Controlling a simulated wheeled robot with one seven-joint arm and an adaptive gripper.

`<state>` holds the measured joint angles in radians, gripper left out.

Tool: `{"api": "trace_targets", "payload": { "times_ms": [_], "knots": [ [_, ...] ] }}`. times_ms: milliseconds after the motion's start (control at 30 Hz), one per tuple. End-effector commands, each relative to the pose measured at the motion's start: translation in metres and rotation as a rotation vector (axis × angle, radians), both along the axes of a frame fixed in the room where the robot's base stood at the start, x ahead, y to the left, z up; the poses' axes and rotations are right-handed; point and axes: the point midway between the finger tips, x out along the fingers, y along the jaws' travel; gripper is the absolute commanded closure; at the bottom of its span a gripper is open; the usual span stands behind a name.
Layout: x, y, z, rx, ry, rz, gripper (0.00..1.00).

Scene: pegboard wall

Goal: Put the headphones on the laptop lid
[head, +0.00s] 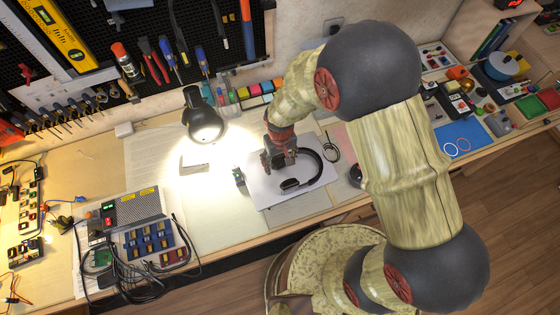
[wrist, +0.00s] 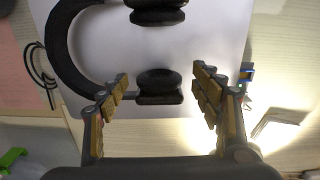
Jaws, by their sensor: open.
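The black headphones (head: 313,168) lie on a pale flat rectangle (head: 262,196) on the desk. I cannot tell whether this rectangle is the closed laptop lid or a sheet; no other laptop is clear. In the wrist view, the headband (wrist: 60,50) curves at the left, with one ear cup (wrist: 158,84) near and the other (wrist: 157,12) at the top edge. My gripper (wrist: 162,80) is open, its fingers on either side of the near ear cup with gaps visible. In the head view, my gripper (head: 279,156) hides part of the headphones.
A lit lamp (head: 204,120) stands left of my gripper. A small dark object (head: 239,177) sits just left of the pale rectangle. A coiled cable (head: 331,150) lies to the right. Electronics and cables (head: 135,235) fill the left. Bare desk (head: 205,215) shows between.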

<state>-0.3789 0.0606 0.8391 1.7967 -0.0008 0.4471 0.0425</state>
Motion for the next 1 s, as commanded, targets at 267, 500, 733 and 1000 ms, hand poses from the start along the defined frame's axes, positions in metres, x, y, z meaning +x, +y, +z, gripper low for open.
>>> {"api": "trace_targets", "payload": {
  "times_ms": [267, 500, 733, 1000],
  "knots": [
    [0.002, 0.001, 0.056, 0.002, -0.006, 0.000, 0.35],
    [0.001, 0.001, 0.098, 0.002, -0.005, 0.000, 0.35],
    [0.000, 0.000, 0.114, 0.001, -0.002, 0.000, 0.35],
    [0.004, -0.008, 0.139, 0.011, -0.029, -0.018, 0.35]
  ]
}}
